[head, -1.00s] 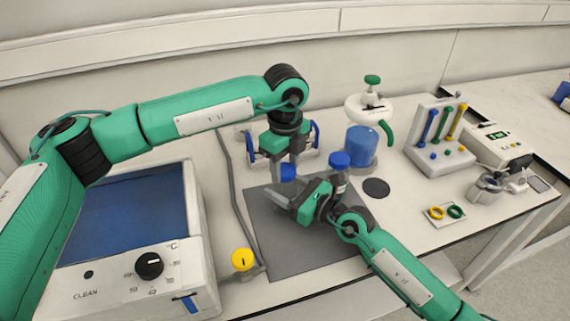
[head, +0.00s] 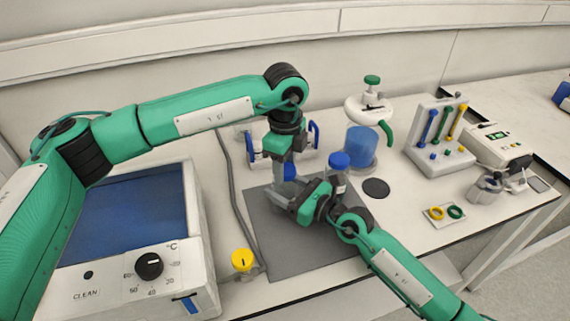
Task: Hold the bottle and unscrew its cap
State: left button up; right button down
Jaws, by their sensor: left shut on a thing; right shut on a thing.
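The bottle is mostly hidden behind my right gripper (head: 285,198), which comes in low from the right above the dark grey mat (head: 310,255) and is shut on the bottle. Its blue cap (head: 290,172) shows just above that gripper. My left gripper (head: 284,172) points straight down from above and is shut on the cap. Whether the cap has lifted from the neck cannot be told. A second bottle with a blue cap (head: 339,160) stands behind my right wrist, apart from both grippers.
A white bath with a dial (head: 149,266) stands at left, with a yellow knob (head: 242,260) beside it. A blue reactor vessel (head: 361,147), a tool rack (head: 440,140) and a ring tray (head: 445,214) stand at right. The mat's front part is clear.

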aim_at(285, 168)
pick_arm(q)
jog(key=shift+r, duration=1)
jog(key=shift+r, duration=2.05)
pick_arm(e)
jog(key=shift+c, duration=1.8)
grip_release()
